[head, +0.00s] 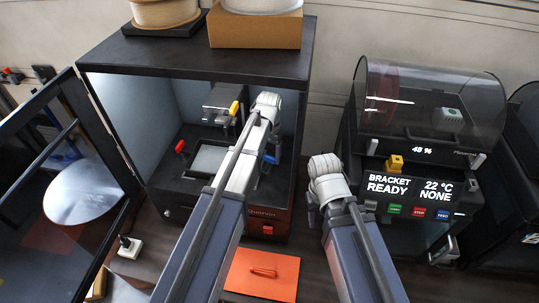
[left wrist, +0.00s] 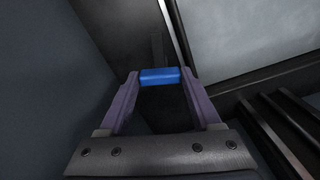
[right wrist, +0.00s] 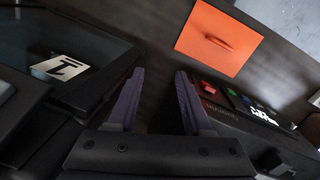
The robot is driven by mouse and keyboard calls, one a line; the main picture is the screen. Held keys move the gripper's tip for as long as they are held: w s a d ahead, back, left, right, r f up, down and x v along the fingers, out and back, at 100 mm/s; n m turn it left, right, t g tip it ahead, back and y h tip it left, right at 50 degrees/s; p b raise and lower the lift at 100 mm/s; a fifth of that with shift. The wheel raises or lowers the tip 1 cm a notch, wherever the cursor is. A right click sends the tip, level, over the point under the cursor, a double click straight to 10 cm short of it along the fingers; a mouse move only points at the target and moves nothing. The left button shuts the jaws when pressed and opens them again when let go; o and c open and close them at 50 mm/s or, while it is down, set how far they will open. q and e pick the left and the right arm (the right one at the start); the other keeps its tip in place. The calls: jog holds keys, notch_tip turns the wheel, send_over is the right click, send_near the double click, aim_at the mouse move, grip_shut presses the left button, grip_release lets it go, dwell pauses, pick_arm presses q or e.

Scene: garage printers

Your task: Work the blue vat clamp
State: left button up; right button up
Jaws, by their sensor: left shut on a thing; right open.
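The blue vat clamp (head: 270,158) stands at the right side of the vat inside the open printer enclosure. My left arm reaches into the enclosure, and its fingers are mostly hidden in the head view. In the left wrist view my left gripper (left wrist: 160,78) is shut on the blue clamp (left wrist: 160,75), a finger at each end of it. The pale vat (head: 208,158) lies beside it. My right gripper (right wrist: 160,75) is open and empty, outside the enclosure, right of its front corner.
A red clamp (head: 181,146) and a yellow one (head: 234,108) are also inside the enclosure. Its glass door (head: 75,175) stands open at left. An orange mat (head: 284,278) lies in front. A second printer (head: 420,160) with a clear lid stands at right.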

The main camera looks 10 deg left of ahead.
aim_at(270, 157)
pick_arm(q)
jog(key=m, duration=1.3)
jog(key=shift+m, duration=0.3)
dwell(0.3)
jog(key=o, duration=1.4)
notch_tip(270, 157, up, 8)
jog(key=p, duration=0.8)
jog(key=shift+f, duration=0.1)
